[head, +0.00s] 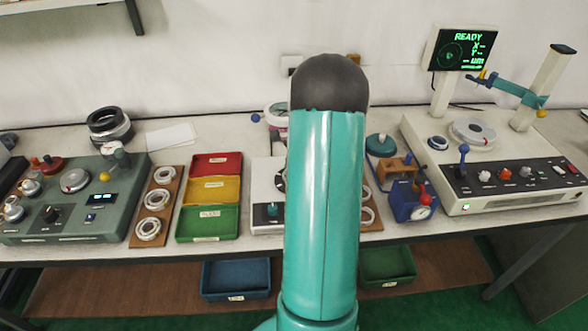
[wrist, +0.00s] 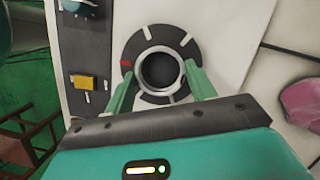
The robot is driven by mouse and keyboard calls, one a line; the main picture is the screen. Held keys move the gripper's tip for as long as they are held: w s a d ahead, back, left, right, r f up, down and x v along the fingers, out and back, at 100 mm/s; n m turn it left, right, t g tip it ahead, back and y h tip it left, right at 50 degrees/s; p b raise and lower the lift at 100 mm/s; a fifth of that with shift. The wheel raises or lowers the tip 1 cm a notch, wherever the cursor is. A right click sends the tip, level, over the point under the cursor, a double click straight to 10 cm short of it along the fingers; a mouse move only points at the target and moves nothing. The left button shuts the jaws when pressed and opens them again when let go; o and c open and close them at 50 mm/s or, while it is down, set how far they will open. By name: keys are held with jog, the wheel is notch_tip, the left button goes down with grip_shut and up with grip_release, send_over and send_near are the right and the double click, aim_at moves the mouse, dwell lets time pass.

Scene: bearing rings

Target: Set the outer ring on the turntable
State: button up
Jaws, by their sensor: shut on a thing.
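My gripper (wrist: 159,76) is shut on a silver ring (wrist: 140,70) in the wrist view, its two green fingers on either side of it. The ring is over a black disc (wrist: 168,35) with white radial marks and one red mark on a white box (wrist: 103,20). I cannot tell whether the ring touches the disc. In the head view my arm hides the gripper and ring. A round silver plate (head: 472,131), which looks like the turntable, sits on the white instrument (head: 425,140) at the right, beneath its teal side arm (head: 515,89).
The white box (head: 265,172) stands mid-bench, partly behind my arm. Left are red, yellow and green trays (head: 209,237), a wooden board with several rings (head: 153,202) and a green-grey instrument (head: 80,226). The screen (head: 461,50) reads READY.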

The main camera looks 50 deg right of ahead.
dwell(0.4)
jog(key=o, duration=1.1)
jog(key=v, duration=1.4)
jog(key=shift+a, duration=0.1)
